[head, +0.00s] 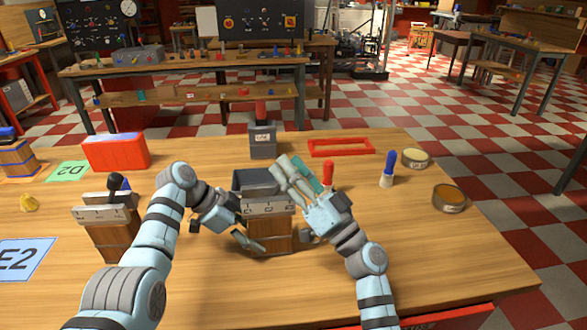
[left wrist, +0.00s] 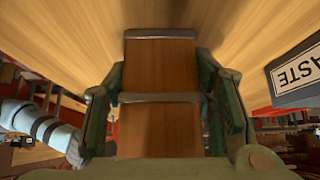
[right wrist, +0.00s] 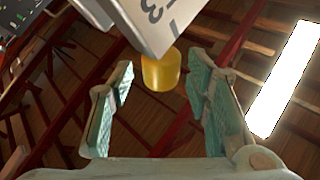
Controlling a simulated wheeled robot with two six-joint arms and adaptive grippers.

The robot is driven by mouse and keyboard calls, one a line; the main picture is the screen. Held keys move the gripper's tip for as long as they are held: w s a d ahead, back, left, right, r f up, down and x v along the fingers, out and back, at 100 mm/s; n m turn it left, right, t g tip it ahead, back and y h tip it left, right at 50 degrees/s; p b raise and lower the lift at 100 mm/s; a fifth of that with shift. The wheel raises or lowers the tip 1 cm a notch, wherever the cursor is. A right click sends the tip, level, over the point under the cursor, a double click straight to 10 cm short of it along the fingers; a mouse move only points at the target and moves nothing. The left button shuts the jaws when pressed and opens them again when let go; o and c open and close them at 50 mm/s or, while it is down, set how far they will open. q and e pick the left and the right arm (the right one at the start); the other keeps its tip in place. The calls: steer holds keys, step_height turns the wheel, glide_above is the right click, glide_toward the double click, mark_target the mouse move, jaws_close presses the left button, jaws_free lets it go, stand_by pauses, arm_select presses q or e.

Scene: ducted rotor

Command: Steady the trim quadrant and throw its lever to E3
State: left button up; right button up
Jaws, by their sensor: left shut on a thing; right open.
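The trim quadrant (head: 270,232) is a wooden block with grey bands and a grey marked top plate, upright at the table's middle. My left gripper (head: 240,228) is shut on its wooden body from the left; the left wrist view shows the body (left wrist: 160,85) between both fingers. My right gripper (head: 304,172) is open beside and above its right side. In the right wrist view a yellow cylindrical knob (right wrist: 161,70) shows between the open fingers, apart from both, beside a grey plate (right wrist: 155,20) marked 3. The lever's shaft is hidden in the head view.
A similar wooden block with a black-knobbed lever (head: 107,220) stands left, near the blue E2 card (head: 22,258). Behind are a red box (head: 116,151), a grey labelled box (head: 262,139) and a red frame (head: 340,147). Blue-handled tool (head: 388,168) and round tins (head: 449,198) stand right.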

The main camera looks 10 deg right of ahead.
steer(key=v, duration=1.2)
arm_select(q)
steer(key=o, duration=1.6)
steer(key=shift+o, duration=0.2)
